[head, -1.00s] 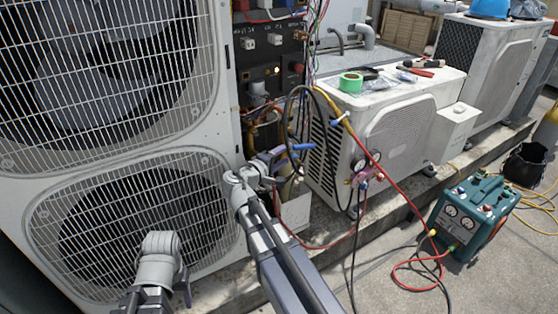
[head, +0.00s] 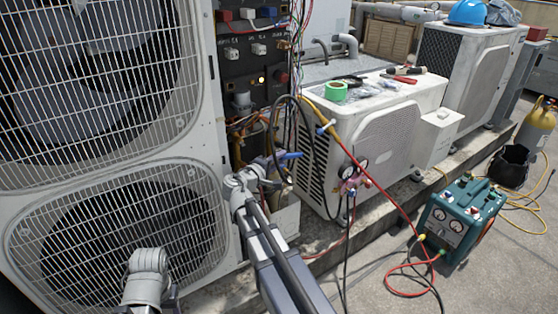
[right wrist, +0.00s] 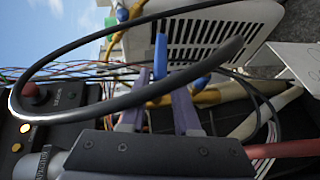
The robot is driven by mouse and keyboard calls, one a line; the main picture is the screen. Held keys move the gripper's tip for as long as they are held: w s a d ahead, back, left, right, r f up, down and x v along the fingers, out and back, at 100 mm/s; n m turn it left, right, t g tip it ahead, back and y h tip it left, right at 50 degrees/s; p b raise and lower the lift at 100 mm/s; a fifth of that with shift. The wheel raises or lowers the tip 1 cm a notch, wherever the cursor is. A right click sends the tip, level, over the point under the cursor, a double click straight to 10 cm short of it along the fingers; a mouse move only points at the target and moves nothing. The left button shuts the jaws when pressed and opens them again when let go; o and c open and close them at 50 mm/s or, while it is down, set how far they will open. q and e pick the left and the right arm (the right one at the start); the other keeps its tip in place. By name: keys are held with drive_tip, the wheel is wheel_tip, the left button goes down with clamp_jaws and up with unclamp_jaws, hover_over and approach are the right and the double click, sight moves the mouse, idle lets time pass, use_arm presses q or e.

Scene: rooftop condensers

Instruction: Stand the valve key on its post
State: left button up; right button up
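My right gripper (right wrist: 158,98) reaches to the open electrical bay, its two purple-grey fingers apart with a gap between them; it also shows in the head view (head: 262,172). A blue T-like piece (right wrist: 160,55), seemingly the valve key, lies in line with that gap; in the head view its blue bar (head: 290,155) shows just beyond the gripper. I cannot tell whether the fingers touch it. A black hose crosses in front of it in the wrist view. The post cannot be made out. Only my left arm shows at the lower left, not its fingertips.
A tall condenser with fan grilles (head: 130,200) stands close on the left. A white condenser (head: 385,130) carries green tape (head: 336,91) and tools. Pink manifold gauges (head: 352,178) and hoses hang nearby. A teal recovery machine (head: 462,220) stands on the floor.

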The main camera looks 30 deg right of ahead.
clamp_jaws()
idle(0.5)
idle(1.5)
